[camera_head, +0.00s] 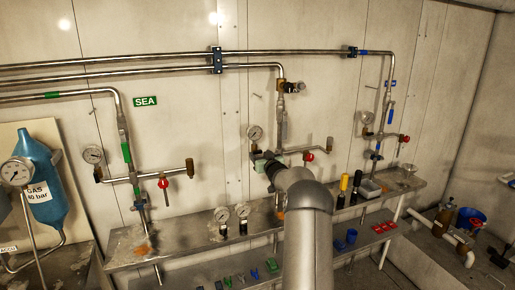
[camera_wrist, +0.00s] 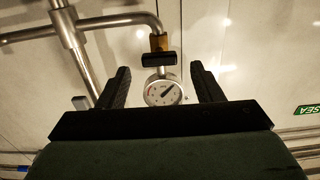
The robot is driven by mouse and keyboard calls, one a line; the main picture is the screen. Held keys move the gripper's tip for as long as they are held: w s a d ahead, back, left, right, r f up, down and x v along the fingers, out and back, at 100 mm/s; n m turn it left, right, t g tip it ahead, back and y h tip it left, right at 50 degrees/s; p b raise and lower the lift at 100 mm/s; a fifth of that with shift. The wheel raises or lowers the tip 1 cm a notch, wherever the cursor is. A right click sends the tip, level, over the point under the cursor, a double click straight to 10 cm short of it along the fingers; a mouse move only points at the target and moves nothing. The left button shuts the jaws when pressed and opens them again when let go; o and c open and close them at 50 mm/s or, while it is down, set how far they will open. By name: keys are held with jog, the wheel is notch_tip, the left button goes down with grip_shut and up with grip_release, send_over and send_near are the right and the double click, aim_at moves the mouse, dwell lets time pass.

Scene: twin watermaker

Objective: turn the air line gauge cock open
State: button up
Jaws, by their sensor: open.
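In the wrist view, a round white-faced gauge (camera_wrist: 163,91) shows between the fingers of my open gripper (camera_wrist: 160,78). A cock with a black bar handle (camera_wrist: 158,60) sits beside it on a brass fitting (camera_wrist: 158,43). The bar lies crosswise to the gauge stem. The fingers are on either side with nothing held; their depth from the handle is unclear. In the head view, the middle line's gauge (camera_head: 255,132) is just above my gripper (camera_head: 262,160), which hides the cock below it. No air label is readable.
The left line has its own gauge (camera_head: 93,154) and a red handle (camera_head: 163,183), near the SEA sign (camera_head: 145,100). The right line has another gauge (camera_head: 367,117) and blue bands. A steel shelf (camera_head: 190,236) holds two loose gauges and small parts below.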

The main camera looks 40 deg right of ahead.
aim_at(258, 152)
jog(key=shift+p+x, duration=0.75)
jog(key=shift+x, duration=1.55)
